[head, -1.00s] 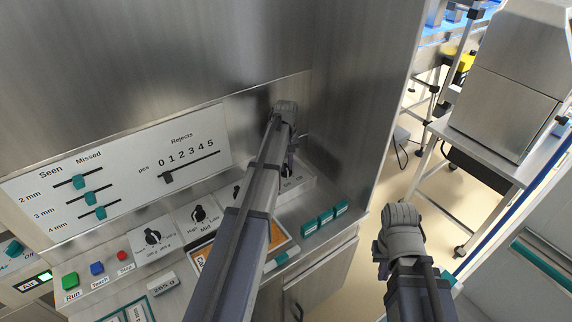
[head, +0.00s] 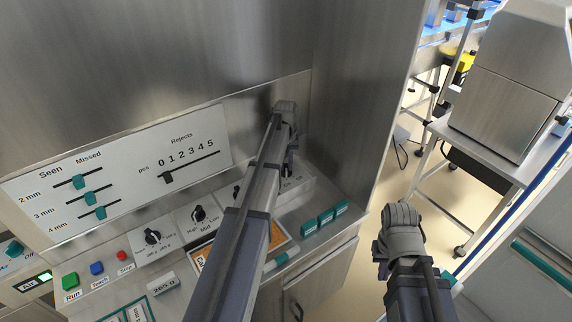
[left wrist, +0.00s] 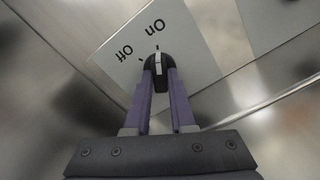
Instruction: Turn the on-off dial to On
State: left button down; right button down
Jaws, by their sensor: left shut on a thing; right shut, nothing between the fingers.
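The on-off dial (left wrist: 157,68) is a black knob with a white pointer on a pale plate (left wrist: 185,45). In the left wrist view its pointer points up the picture, at the mark by the "On" label (left wrist: 155,27). The "Off" label (left wrist: 125,53) is to the left of that mark. My left gripper (left wrist: 159,78) is shut on the dial, one finger on each side of it. In the head view, my left gripper (head: 287,172) is at the right end of the panel and its arm hides much of the dial. My right gripper (head: 379,262) is shut and empty, away from the panel.
Other dials (head: 198,213) and the green Run button (head: 70,281) are on the panel to the left. Teal blocks (head: 325,217) sit at the panel's right front. A steel wall (head: 345,90) rises close behind my left gripper. A bench (head: 480,160) stands at right.

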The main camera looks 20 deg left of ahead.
aim_at(286, 167)
pick_arm(q)
jog(key=c, duration=0.8)
grip_release()
jog(key=shift+o, duration=0.2)
jog(key=shift+r, duration=0.1)
notch_tip(286, 167, up, 8)
jog(key=p, duration=0.8)
jog(key=shift+f, duration=0.2)
